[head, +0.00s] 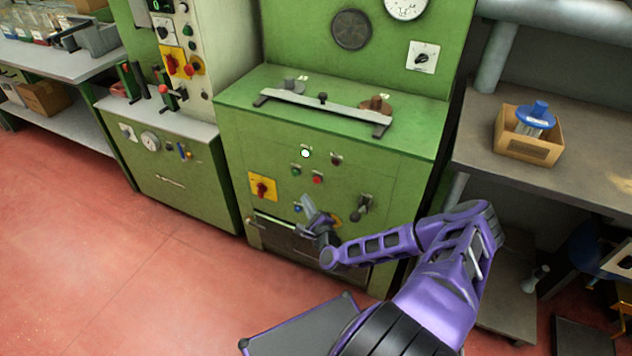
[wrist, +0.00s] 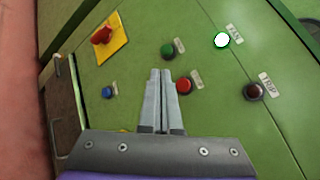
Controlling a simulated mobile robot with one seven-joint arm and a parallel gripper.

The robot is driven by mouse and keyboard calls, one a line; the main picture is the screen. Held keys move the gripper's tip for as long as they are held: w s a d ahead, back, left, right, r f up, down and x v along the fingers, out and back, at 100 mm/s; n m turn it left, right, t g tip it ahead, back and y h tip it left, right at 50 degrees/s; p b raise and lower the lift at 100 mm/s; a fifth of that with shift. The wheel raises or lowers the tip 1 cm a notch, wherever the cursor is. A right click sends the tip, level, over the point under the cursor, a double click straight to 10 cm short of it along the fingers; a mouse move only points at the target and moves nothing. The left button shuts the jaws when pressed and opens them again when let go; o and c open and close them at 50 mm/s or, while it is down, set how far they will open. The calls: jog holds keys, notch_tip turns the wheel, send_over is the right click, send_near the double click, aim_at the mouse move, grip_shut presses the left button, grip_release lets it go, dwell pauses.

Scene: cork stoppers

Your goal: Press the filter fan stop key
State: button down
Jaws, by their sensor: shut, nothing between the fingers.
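The red button (head: 317,179), which fits a stop key, sits on the front panel of the green machine (head: 400,160); its small label is unreadable. In the wrist view the red button (wrist: 184,86) is just right of my fingertips. My gripper (head: 306,199) is shut and empty, below the red button in the head view. In the wrist view its fingertips (wrist: 161,72) point at the panel between the red button and the green button (wrist: 168,50). I cannot tell how far they are from the panel. A white lamp (wrist: 221,40) is bright.
A dark red button (wrist: 254,91) labelled TRIP, a blue button (wrist: 107,92) and a red rotary switch on a yellow plate (wrist: 110,36) share the panel. A lever handle (head: 362,204) sticks out to the right. A metal handle (head: 275,222) lies below.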

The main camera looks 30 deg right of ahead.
aim_at(317, 180)
jog(key=shift+w+d+b, duration=0.55)
jog(key=shift+w+d, duration=0.25)
jog(key=shift+d, duration=0.25)
jog(key=shift+w+d+b, duration=0.55)
jog(key=shift+w+d, duration=0.25)
jog(key=shift+d, duration=0.2)
dwell(0.5)
jog(key=shift+w+d, duration=0.25)
jog(key=shift+d, duration=0.05)
jog(key=shift+w+d, duration=0.25)
jog(key=shift+d, duration=0.1)
dwell(0.7)
jog(key=shift+s+a, duration=0.1)
dwell(0.3)
jog(key=shift+s+a, duration=0.45)
jog(key=shift+a, duration=0.1)
